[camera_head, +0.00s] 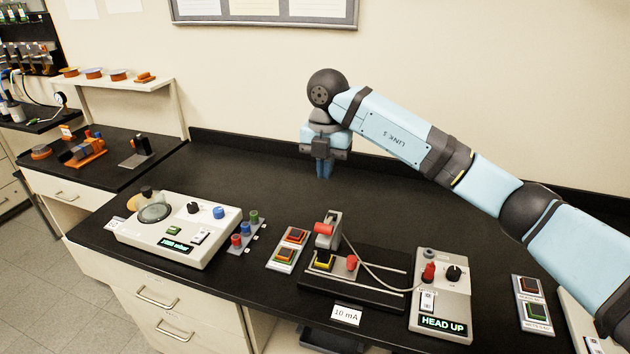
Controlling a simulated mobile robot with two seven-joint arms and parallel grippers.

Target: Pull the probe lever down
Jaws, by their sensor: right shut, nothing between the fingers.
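A small probe station stands on the black bench, with a grey upright head (329,240) on a dark base (378,283). A red grip (323,229) sticks out of the head to the left. I cannot tell for sure which red handle is the probe lever. My right gripper (322,172) points down, shut and empty, behind the station and apart from it. My left gripper is out of view.
A cable runs from the head to the control box. Coloured button panels (289,249) stand left of the station, and another panel (532,304) stands to the right. A white gauge console (177,230) sits further left. The bench behind is clear up to the wall.

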